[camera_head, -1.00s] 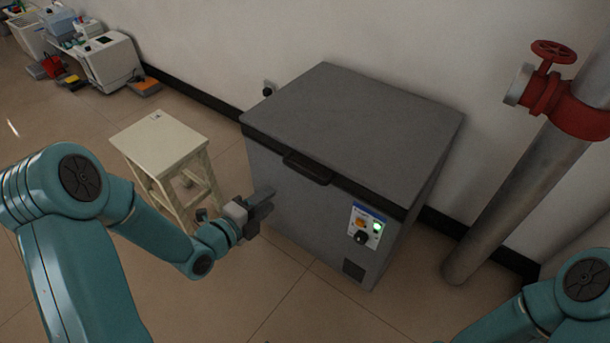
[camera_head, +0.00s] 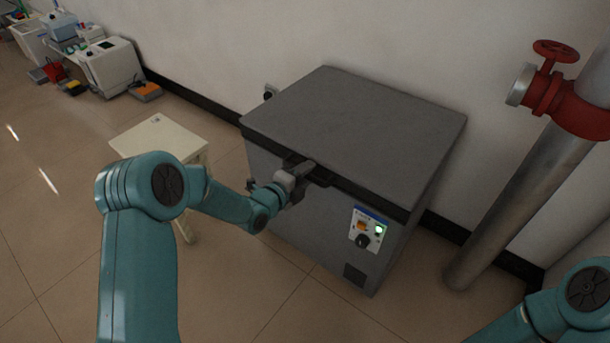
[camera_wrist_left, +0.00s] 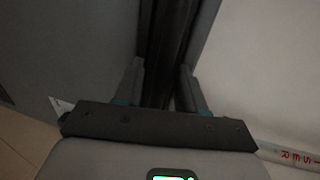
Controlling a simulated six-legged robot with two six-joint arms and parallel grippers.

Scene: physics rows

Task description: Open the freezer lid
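The grey chest freezer (camera_head: 290,220) stands against the wall, and its lid (camera_head: 355,125) is down. The dark handle (camera_head: 323,179) sticks out at the lid's front edge and is partly hidden by my left gripper (camera_head: 307,170). In the left wrist view, my left gripper (camera_wrist_left: 162,88) has its two fingers apart, with the dark lid edge and handle area running between and beyond them. I cannot tell whether either finger touches the handle. My right gripper is out of view; only part of my right arm shows at the lower right.
A pale stool (camera_head: 160,138) stands left of the freezer, partly behind my left arm. A grey pipe (camera_head: 500,210) with a red valve (camera_head: 553,95) stands at the right. Lab equipment (camera_head: 108,65) sits far left. The front floor is clear.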

